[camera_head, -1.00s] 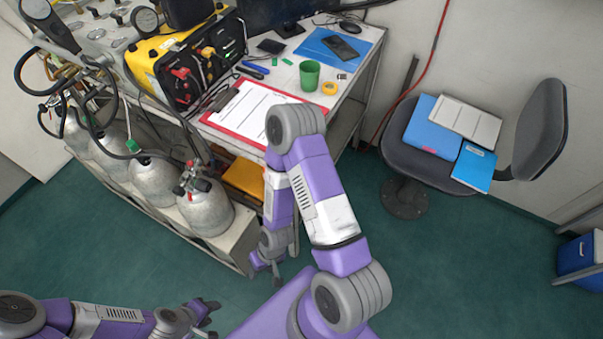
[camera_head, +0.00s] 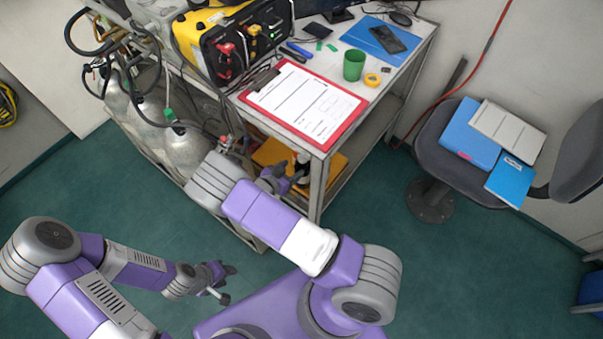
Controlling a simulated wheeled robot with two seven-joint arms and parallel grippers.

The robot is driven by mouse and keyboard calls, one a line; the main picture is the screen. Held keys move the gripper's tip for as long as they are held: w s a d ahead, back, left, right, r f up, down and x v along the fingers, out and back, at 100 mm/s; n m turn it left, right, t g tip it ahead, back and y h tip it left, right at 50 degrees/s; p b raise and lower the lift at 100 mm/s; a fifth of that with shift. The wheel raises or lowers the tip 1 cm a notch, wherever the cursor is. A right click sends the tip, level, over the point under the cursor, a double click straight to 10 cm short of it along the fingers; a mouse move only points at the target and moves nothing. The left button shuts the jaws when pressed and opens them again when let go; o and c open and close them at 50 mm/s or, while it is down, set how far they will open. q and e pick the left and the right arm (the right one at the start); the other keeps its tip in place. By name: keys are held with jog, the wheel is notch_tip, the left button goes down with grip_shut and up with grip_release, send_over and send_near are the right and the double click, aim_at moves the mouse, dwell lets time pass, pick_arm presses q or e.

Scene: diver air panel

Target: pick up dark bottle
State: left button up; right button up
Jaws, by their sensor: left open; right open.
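A small dark object with a white part, likely the dark bottle (camera_head: 303,165), stands by the yellow item on the lower shelf under the table, partly hidden by my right gripper and the table edge. My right gripper (camera_head: 281,180) is open and just left of it, close to the shelf opening. I cannot tell whether the fingers touch it. My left gripper (camera_head: 224,281) is open and empty above the green floor, well below and left of the shelf.
Grey gas cylinders (camera_head: 184,151) stand on a rack left of the table. The table (camera_head: 317,152) holds a red clipboard (camera_head: 303,104), a green cup (camera_head: 354,65) and a yellow panel box (camera_head: 205,35). A chair (camera_head: 440,150) stands right; floor between is clear.

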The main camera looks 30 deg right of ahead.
aim_at(300, 162)
jog(key=shift+d+r, duration=0.2)
jog(key=shift+d, duration=0.05)
jog(key=shift+w+d+f+m, duration=0.15)
jog(key=shift+w+d+m, duration=0.05)
jog(key=shift+d+m, duration=0.1)
jog(key=b+x, duration=0.2)
jog(key=x, duration=0.4)
jog(key=shift+w+d, duration=0.2)
jog(key=shift+d, duration=0.05)
grip_shut()
jog(key=shift+s+a, duration=0.1)
